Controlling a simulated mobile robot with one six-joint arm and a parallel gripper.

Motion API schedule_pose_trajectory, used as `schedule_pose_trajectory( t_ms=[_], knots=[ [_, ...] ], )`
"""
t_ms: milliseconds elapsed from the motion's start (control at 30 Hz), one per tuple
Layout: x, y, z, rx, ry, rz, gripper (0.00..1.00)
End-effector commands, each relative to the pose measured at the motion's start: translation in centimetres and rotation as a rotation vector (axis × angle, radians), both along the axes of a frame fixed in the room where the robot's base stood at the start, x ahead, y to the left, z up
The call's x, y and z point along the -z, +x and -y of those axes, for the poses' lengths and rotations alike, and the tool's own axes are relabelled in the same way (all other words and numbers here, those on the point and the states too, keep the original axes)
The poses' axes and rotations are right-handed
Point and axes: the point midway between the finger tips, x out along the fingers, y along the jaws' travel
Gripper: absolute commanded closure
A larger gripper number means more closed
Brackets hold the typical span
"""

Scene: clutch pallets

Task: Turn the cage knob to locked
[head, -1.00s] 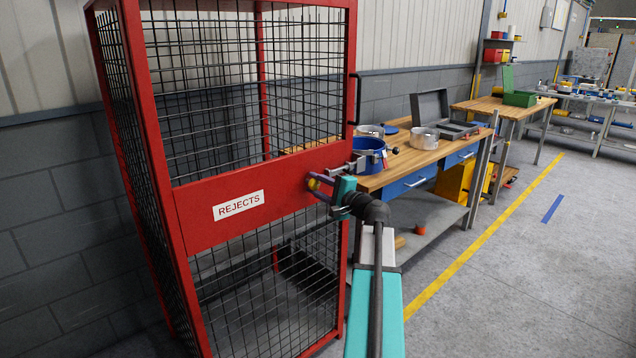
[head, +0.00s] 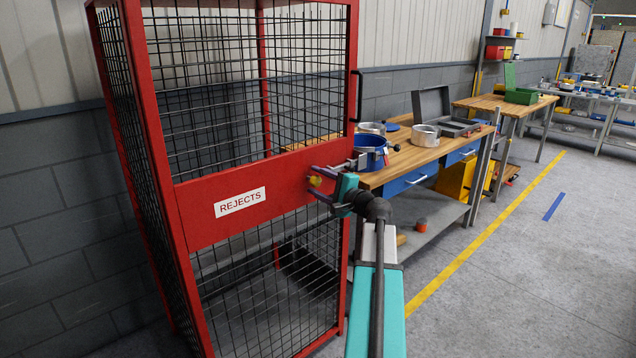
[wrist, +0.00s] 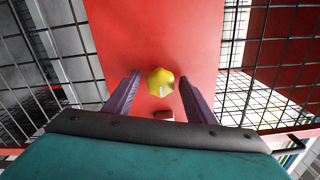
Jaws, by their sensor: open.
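The cage knob is yellow and faceted, with a small pale mark near its lower edge. It sits on the red panel of the rejects cage (head: 185,215). In the wrist view the knob (wrist: 160,82) lies between and just beyond the fingertips of my gripper (wrist: 160,88), with a gap on each side. In the head view the knob (head: 315,181) shows just left of my gripper (head: 318,183). My gripper is open, its purple fingers apart and holding nothing. A small dark red block (wrist: 163,114) is on the panel below the knob in the wrist view.
A wooden workbench (head: 400,165) stands right of the cage, with a blue pot (head: 371,152), a metal pot (head: 424,136) and an open grey case (head: 445,115). A black door handle (head: 358,95) is on the cage's right edge.

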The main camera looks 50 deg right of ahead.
Motion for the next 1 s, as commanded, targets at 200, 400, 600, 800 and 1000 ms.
schedule_pose_trajectory(
  t_ms=[200, 400, 600, 800, 1000],
  knots=[
    [0.0, -1.8, -0.2, 0.001, 0.0, 0.001, 0.5],
    [0.1, -4.7, -0.4, 0.002, 0.0, 0.0, 0.5],
    [0.1, -7.9, -0.7, 0.002, 0.0, 0.0, 0.5],
    [0.1, -11.0, -0.9, 0.002, 0.0, 0.0, 0.5],
    [0.0, -13.0, -1.0, 0.001, 0.001, 0.001, 0.5]
  ],
)
